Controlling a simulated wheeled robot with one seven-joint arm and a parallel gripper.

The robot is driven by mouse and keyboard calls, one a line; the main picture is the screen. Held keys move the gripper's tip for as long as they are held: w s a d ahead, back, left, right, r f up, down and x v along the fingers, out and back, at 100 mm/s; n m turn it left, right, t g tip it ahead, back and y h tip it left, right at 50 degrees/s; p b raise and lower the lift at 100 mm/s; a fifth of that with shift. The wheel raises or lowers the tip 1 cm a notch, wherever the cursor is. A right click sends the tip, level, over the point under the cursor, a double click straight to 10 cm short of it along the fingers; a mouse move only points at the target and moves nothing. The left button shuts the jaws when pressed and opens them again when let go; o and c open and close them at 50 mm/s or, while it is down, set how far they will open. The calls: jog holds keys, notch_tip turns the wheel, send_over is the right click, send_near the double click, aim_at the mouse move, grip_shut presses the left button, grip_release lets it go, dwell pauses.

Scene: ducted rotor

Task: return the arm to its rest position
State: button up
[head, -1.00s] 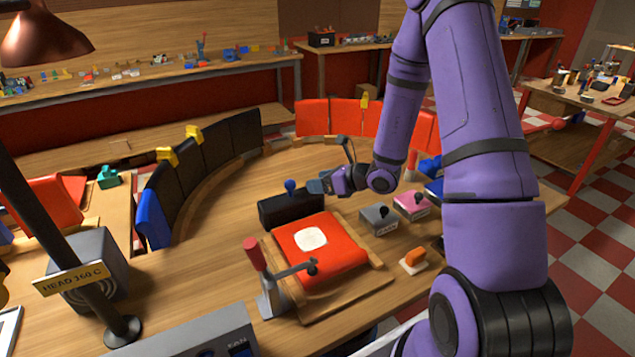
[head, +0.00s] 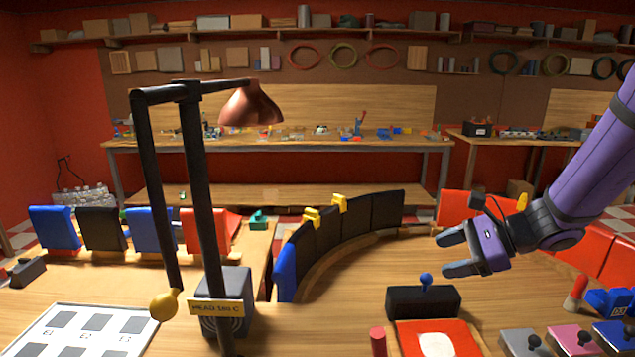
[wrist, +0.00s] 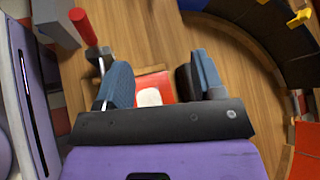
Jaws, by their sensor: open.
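My purple arm reaches in from the right in the head view, with my gripper (head: 452,254) held in the air above the table and pointing left. Its two dark fingers are apart and nothing is between them. In the wrist view my gripper (wrist: 157,85) also shows open, with bare table and part of a red panel seen beyond the fingers. A black block with a blue knob (head: 424,300) stands on the table below my gripper, apart from it. The red panel with a white patch (head: 438,342) lies in front of that block.
A curved row of dark panels (head: 345,228) with yellow clips stands left of my gripper. Red panels (head: 590,247) stand behind my arm. A lamp on a black post (head: 205,200) rises at the left. Grey, pink and blue blocks (head: 570,340) sit at the lower right.

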jog(key=s+d+r+n+h, duration=0.2)
jog(key=s+r+n+h, duration=0.3)
jog(key=s, duration=0.6)
jog(key=s+d+r+n+t+h, duration=0.1)
jog(key=s+d+r+n+h, duration=0.2)
jog(key=s+r+n+h, duration=0.3)
jog(key=s+r+n, duration=0.3)
jog(key=s+n, duration=0.1)
jog(key=n, duration=0.2)
jog(key=shift+s+r, duration=0.25)
jog(key=shift+s, duration=0.15)
dwell(2.3)
